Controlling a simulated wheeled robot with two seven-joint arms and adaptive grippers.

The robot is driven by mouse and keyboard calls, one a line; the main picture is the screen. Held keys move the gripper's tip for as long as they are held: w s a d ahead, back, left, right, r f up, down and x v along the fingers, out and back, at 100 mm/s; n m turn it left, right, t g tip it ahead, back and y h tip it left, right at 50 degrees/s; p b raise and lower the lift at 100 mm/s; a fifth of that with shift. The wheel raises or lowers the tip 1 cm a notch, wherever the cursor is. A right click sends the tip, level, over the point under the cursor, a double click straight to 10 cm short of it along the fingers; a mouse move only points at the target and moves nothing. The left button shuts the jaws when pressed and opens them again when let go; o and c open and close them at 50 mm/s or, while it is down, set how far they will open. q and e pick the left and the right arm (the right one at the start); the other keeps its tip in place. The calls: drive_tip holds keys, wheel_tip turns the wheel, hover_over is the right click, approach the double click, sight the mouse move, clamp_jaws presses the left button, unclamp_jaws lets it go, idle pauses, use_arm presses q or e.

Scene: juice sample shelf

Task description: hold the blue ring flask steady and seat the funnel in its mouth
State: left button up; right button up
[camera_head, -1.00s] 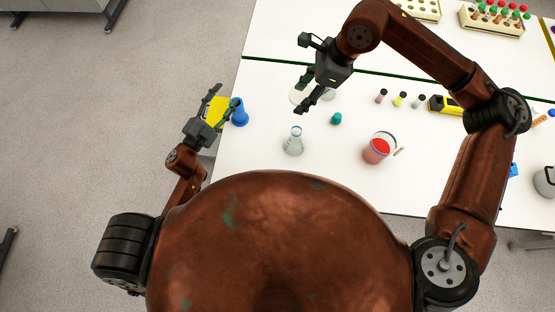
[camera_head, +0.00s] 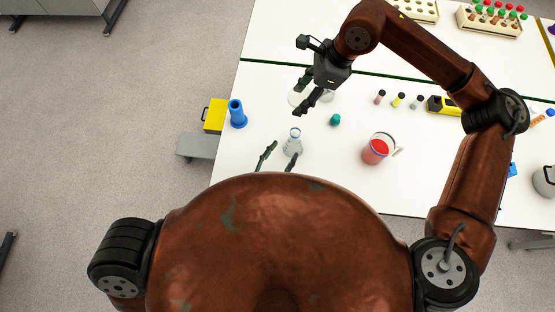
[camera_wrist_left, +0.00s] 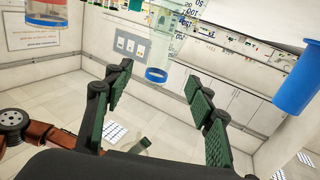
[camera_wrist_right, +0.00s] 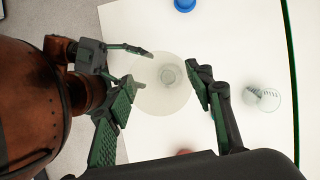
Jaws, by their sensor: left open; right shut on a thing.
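The blue ring flask (camera_head: 292,146), clear and conical with a blue ring at its neck, stands upright near the table's front edge. In the left wrist view it appears upside down, with its blue ring (camera_wrist_left: 156,75) beyond my fingers. My left gripper (camera_head: 279,159) is open and empty, its fingertips on the near side of the flask; I cannot tell whether they touch it. My right gripper (camera_head: 307,92) is shut on the pale translucent funnel (camera_wrist_right: 150,100), held behind the flask in the head view. The funnel shows as a wide disc between the right fingers, apart from the flask.
A blue cylinder (camera_head: 237,115) and a yellow object (camera_head: 215,114) are at the left edge. A green stopper (camera_head: 335,120) and a beaker of red liquid (camera_head: 376,150) stand right of the flask. A clear beaker (camera_wrist_right: 262,98) is near the right gripper.

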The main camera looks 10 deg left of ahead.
sight(292, 141)
use_arm(q)
drive_tip(key=x, duration=0.8)
drive_tip(key=shift+w, duration=0.1)
drive_tip(key=shift+c, duration=0.2)
drive_tip(key=c, duration=1.3)
use_arm(e)
wheel_tip(292, 141, down, 11)
drive_tip(key=shift+f+m, duration=0.2)
drive_tip(key=shift+m, duration=0.1)
